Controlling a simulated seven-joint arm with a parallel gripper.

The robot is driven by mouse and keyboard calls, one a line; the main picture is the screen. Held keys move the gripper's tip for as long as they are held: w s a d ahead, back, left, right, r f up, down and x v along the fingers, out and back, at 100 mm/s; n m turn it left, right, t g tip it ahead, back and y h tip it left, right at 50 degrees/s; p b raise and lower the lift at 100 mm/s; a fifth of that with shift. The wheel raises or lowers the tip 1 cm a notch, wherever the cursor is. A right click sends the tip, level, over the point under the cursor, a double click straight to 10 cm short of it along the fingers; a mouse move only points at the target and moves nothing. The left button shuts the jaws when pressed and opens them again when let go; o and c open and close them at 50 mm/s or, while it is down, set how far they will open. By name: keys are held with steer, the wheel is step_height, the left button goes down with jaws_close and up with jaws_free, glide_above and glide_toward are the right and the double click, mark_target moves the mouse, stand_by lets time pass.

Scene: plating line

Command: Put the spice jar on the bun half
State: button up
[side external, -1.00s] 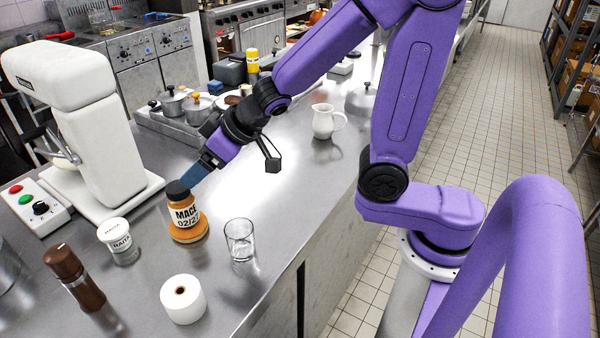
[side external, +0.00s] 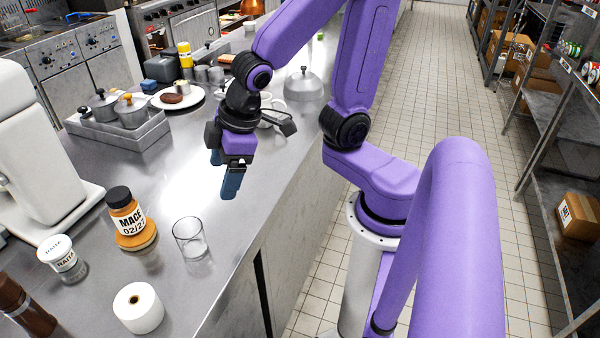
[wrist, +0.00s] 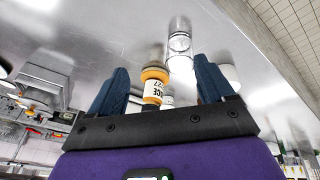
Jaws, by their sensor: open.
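The spice jar (side external: 125,212), orange with a black lid and a white label, stands upright on the bun half (side external: 136,239) in the side external view. The jar also shows in the wrist view (wrist: 154,86), in the gap between my fingers but farther off. My gripper (side external: 231,188) is open and empty above the counter, to the right of the jar and apart from it. Most of the bun half is hidden under the jar.
An empty glass (side external: 189,239) stands right of the jar, near the counter edge. A raita tub (side external: 63,258), a white roll (side external: 138,307) and a brown grinder (side external: 24,305) stand in front. A white machine (side external: 38,160) is at left; a tray with pots (side external: 118,128) lies behind.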

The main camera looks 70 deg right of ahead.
steer(key=s+d+n+g+h, duration=0.1)
steer(key=s+d+n+g, duration=0.2)
steer(key=s, duration=1)
steer(key=shift+s+d+n+g, duration=0.2)
steer(key=shift+d+n+g, duration=0.1)
steer(key=shift+d, duration=0.05)
